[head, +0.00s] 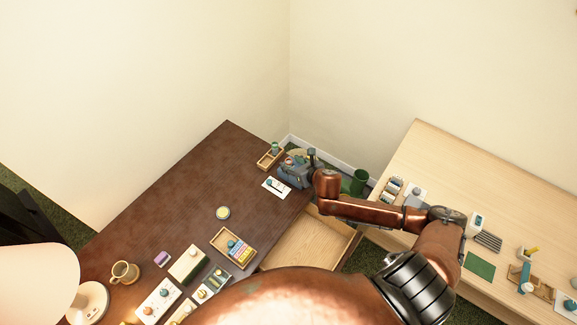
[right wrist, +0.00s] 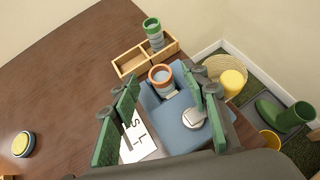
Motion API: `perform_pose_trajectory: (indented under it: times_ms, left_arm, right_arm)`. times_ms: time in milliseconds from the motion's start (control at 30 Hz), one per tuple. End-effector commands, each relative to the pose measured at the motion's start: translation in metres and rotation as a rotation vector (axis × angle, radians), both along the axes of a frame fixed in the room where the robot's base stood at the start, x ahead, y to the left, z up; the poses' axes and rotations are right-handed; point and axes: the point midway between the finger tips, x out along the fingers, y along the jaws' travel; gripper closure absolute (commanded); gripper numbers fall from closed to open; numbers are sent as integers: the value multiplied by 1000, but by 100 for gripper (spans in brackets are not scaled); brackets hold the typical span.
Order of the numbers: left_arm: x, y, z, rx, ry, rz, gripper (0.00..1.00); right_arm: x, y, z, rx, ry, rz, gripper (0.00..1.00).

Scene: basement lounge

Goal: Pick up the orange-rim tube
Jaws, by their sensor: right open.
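The orange-rim tube (right wrist: 161,74) shows in the right wrist view, seen from above, with an orange ring around its open top and a grey-blue body. It appears to stand at the blue block (right wrist: 172,126); its base is hidden. My right gripper (right wrist: 162,100) is open, its green-padded fingers on either side of the tube's line, with no visible contact. My left gripper is not in view.
A green-rim tube (right wrist: 152,27) stands in a two-part wooden tray (right wrist: 133,62) just beyond. A round lidded piece (right wrist: 193,118) marked L is beside the right finger. A white lettered card (right wrist: 138,141) lies left. An open drawer (head: 305,243) juts below; the desk's middle left is clear.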

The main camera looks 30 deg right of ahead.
Motion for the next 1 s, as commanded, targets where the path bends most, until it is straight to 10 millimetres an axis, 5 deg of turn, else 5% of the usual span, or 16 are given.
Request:
perform_pose_trajectory:
  times_ms: [200,467,1000]
  left_arm:
    - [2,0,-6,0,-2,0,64]
    - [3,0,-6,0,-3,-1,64]
    - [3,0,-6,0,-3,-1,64]
  right_arm:
    - [23,0,-16,1,1,-3,58]
    - [24,-2,-17,0,1,-4,58]
    - [24,-2,-17,-1,1,-4,94]
